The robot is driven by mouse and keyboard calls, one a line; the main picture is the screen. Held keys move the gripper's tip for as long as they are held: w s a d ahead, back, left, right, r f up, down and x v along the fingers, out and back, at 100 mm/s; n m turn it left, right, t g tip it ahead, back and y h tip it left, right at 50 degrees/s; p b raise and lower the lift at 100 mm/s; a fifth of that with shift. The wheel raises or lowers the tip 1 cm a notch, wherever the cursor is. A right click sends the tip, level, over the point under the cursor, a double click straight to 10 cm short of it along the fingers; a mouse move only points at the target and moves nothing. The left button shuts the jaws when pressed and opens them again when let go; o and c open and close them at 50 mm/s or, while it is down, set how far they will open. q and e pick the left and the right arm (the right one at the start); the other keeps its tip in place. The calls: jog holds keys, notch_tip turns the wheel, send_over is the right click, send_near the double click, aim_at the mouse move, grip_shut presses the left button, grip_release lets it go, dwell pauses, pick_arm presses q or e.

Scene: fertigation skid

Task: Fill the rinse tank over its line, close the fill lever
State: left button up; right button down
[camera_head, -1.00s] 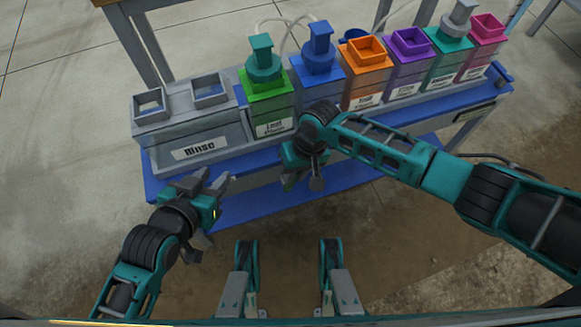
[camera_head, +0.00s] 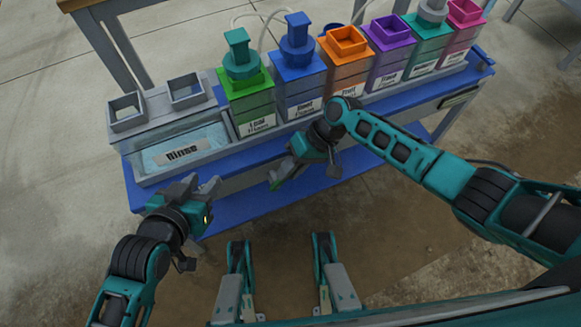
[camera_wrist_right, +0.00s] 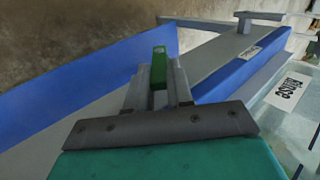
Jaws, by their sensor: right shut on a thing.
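The rinse tank (camera_head: 160,176) is a clear grey-framed box labelled "Rinse" at the left end of the blue bench. Pale bluish water shows inside it; I cannot make out the level against a line. Its label side also shows at the right of the right wrist view (camera_wrist_right: 290,128). My right gripper (camera_head: 281,176) is low in front of the bench and shut on a green lever (camera_wrist_right: 158,66), whose end shows between the fingers. How the lever is mounted is hidden. My left gripper (camera_head: 198,190) is open and empty, in front of the rinse tank.
Right of the rinse tank stand the green-topped (camera_head: 252,108), blue (camera_head: 300,90), orange (camera_head: 347,72), purple (camera_head: 390,62), teal and pink tanks on the blue bench (camera_head: 225,207). Bare floor lies in front.

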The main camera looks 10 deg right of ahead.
jog(key=c, duration=1)
grip_release()
pick_arm(q)
jog(key=shift+r, duration=0.1)
jog(key=p, duration=0.1)
jog(key=r+p, duration=0.1)
jog(key=p, duration=0.1)
jog(key=a+r+p, duration=0.1)
jog(key=shift+s+r, duration=0.25)
pick_arm(e)
jog(key=v, duration=1.3)
jog(key=shift+f, duration=0.1)
jog(key=shift+c, duration=0.5)
